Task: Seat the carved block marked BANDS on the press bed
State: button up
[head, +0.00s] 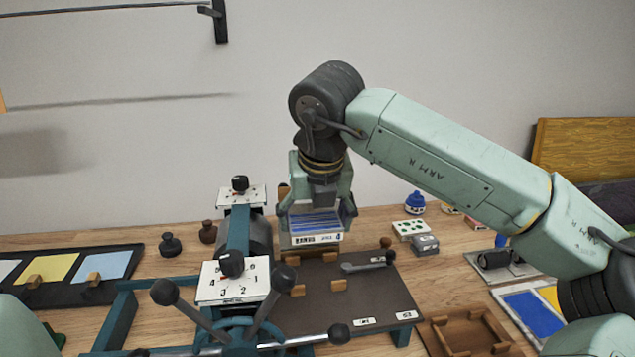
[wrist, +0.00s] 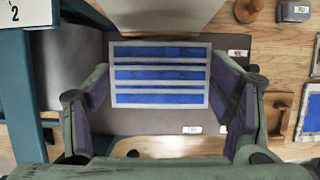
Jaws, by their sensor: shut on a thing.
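The carved block (head: 315,237) has blue raised bands on a pale top and a small front label too blurred to read surely. My gripper (head: 317,212) is shut on it by its two sides and holds it level, above the far part of the dark press bed (head: 375,302). The block hides part of the bed.
The press roller with numbered white dials (head: 235,281) and knobbed handles stands just left of the block. A lever with a dark knob (head: 368,262) lies on the bed's right. A wooden tray (head: 464,332), ink plates (head: 530,312) and small blocks (head: 411,230) lie further right.

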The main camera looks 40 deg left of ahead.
send_over(316, 273)
jog(key=s+d, duration=0.1)
notch_tip(316, 273, down, 4)
jog(key=shift+d+f+b, duration=0.1)
jog(key=shift+b, duration=0.2)
jog(key=shift+f+b, duration=0.5)
jog(key=shift+f, duration=1.2)
jog(key=shift+f+b, duration=0.25)
jog(key=shift+b, duration=0.1)
jog(key=shift+b, duration=0.75)
jog(key=shift+f+b, duration=1.15)
jog(key=o, duration=1.3)
